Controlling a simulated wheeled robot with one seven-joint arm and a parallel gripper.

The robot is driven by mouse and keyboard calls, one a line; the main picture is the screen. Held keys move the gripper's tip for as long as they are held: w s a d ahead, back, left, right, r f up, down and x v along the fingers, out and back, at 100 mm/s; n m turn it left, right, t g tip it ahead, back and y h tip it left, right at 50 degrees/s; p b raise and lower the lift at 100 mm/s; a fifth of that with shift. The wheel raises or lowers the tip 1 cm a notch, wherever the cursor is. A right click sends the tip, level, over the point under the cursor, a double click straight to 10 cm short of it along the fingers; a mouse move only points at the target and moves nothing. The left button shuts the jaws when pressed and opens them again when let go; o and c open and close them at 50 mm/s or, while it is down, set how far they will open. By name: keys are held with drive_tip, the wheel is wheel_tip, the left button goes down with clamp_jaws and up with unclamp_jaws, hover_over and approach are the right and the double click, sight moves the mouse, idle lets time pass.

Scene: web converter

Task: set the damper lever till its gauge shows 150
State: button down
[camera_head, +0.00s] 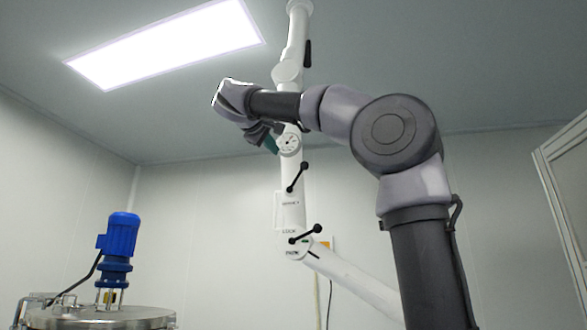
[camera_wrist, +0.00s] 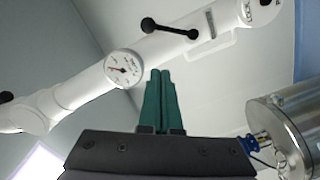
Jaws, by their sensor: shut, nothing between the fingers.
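A white jointed duct arm (camera_head: 293,205) hangs from the ceiling and carries a round white gauge (camera_head: 289,143). A black lever with ball ends (camera_head: 297,177) sits just below the gauge; I take it as the damper lever, though no damper label is readable. In the wrist view the gauge (camera_wrist: 124,68) shows a reddish needle, its numbers too small to read, and the black lever (camera_wrist: 168,28) lies up and right of it. My gripper (camera_wrist: 161,73) has its green fingers shut and empty, apart from the lever. In the head view my gripper (camera_head: 271,146) is beside the gauge, partly hidden.
Another black lever (camera_head: 305,235) is lower on the duct arm near the LOCK lettering, and a black handle (camera_head: 308,53) is higher up. A steel vessel (camera_head: 110,318) with a blue motor (camera_head: 119,240) stands lower left. A framed cabinet (camera_head: 567,175) is at right.

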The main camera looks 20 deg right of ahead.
approach(296, 168)
drive_tip(key=w+f, duration=0.1)
drive_tip(key=shift+w+d+f, duration=0.2)
drive_tip(key=shift+d+f, duration=0.05)
drive_tip(key=shift+d, duration=0.3)
drive_tip(key=shift+w+d+f, duration=0.2)
drive_tip(key=shift+d+f, duration=0.1)
drive_tip(key=shift+d, duration=0.25)
drive_tip(key=shift+w+d+f, duration=0.25)
drive_tip(key=shift+d, duration=0.3)
drive_tip(key=shift+s+d+f, duration=0.1)
drive_tip(key=shift+d+f, duration=0.15)
drive_tip(key=shift+d, duration=0.25)
drive_tip(key=shift+a+r, duration=0.1)
